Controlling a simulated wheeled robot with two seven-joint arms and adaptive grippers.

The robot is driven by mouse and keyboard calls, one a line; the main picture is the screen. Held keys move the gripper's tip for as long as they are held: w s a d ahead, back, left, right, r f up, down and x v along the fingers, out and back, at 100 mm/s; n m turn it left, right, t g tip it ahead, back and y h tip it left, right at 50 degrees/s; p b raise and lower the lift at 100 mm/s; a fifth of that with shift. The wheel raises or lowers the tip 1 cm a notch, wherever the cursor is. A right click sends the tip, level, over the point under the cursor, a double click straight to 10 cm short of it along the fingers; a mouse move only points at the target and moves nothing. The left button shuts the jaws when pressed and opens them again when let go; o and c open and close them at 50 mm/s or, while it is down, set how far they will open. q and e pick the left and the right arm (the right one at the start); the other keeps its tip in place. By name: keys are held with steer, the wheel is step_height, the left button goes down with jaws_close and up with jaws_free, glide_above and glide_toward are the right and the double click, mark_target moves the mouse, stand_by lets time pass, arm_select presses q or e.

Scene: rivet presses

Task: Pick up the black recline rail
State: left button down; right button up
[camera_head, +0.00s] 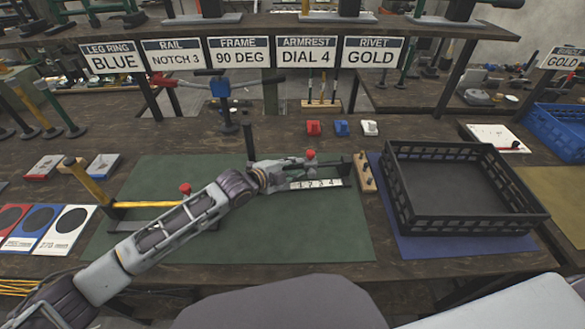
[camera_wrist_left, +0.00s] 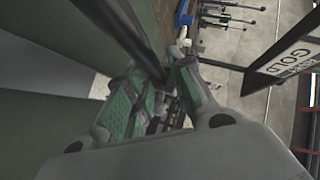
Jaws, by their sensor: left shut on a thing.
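My left gripper (camera_head: 303,164) is over the right half of the green mat (camera_head: 330,230), just above a white strip numbered 1 to 4 (camera_head: 318,184). In the left wrist view my left gripper (camera_wrist_left: 160,98) is shut on a long, thin black bar, which looks like the black recline rail (camera_wrist_left: 118,36). The bar runs out from between the green-padded fingers toward the upper left. In the head view the fingers and nearby dark parts overlap, so the bar's full length and whether it touches the mat cannot be told. My right gripper is not in view.
A black crate (camera_head: 470,217) stands on a blue mat to the right. A wooden peg block (camera_head: 364,172) stands between the mats. Red, blue and white blocks (camera_head: 341,128) sit behind. A yellow bar (camera_head: 88,182) is at left. Signs include "RAIL NOTCH 3" (camera_head: 175,55).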

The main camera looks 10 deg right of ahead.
arm_select(q)
step_height(320, 180, up, 10)
steer(key=shift+d+f+p, duration=0.15)
steer(key=shift+f+p, duration=0.05)
steer(key=shift+p, duration=0.1)
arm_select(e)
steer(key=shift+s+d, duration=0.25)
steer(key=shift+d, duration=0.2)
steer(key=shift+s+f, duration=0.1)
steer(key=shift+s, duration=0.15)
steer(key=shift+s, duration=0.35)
